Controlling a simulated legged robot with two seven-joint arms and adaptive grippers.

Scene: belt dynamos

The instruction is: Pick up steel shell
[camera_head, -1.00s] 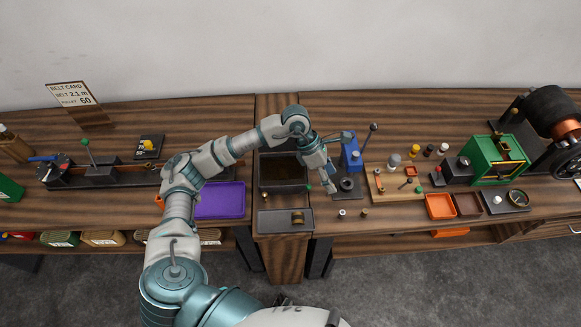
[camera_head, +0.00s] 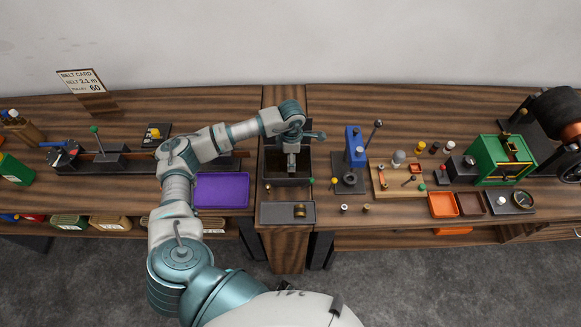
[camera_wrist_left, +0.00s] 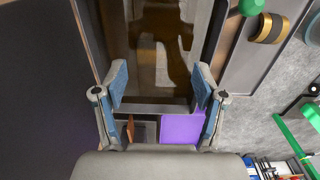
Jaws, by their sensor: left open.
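I cannot tell for certain which thing is the steel shell; a small silvery cylinder (camera_head: 344,208) stands on the bench front, right of the grey tray. My left gripper (camera_head: 291,168) points down over the dark open basin (camera_head: 268,182) and is well left of that cylinder. In the left wrist view my left gripper (camera_wrist_left: 160,88) has its two fingers wide apart, with nothing held between them. Brown, shiny shapes show inside the basin below. My right gripper is not in view.
A grey tray (camera_head: 272,214) with a brass ring (camera_head: 299,210) lies in front of the basin. A purple tray (camera_head: 222,190) is on the left. A blue press (camera_head: 355,146), a wooden parts board (camera_head: 385,190) and a green housing (camera_head: 500,160) stand on the right.

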